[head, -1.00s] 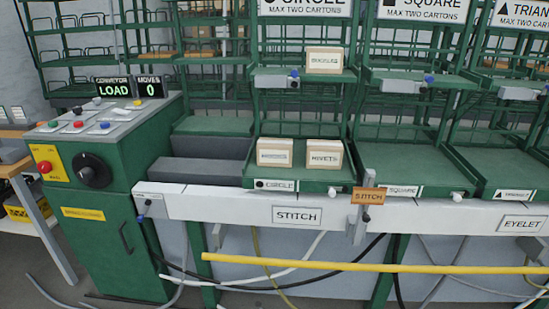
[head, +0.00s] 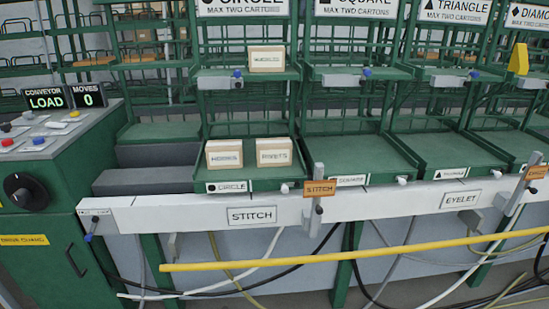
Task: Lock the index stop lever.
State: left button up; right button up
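A small lever with a blue knob (head: 88,237) hangs at the left end of the white front rail (head: 150,218), under a small label (head: 95,212) too small to read. I cannot tell for sure that this is the index stop lever. Neither of my grippers shows in the head view.
A green console (head: 50,210) with buttons, a black dial (head: 25,191) and a LOAD / 0 display (head: 66,100) stands at left. Two cartons (head: 248,153) sit on the CIRCLE tray (head: 218,187).

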aim_at(95, 218)
jog(key=k, duration=0.65)
jog(key=u, duration=0.3)
jog(key=i, duration=0.3)
jog(key=u, duration=0.6)
jog(key=i, duration=1.35)
jog(key=z, duration=0.75)
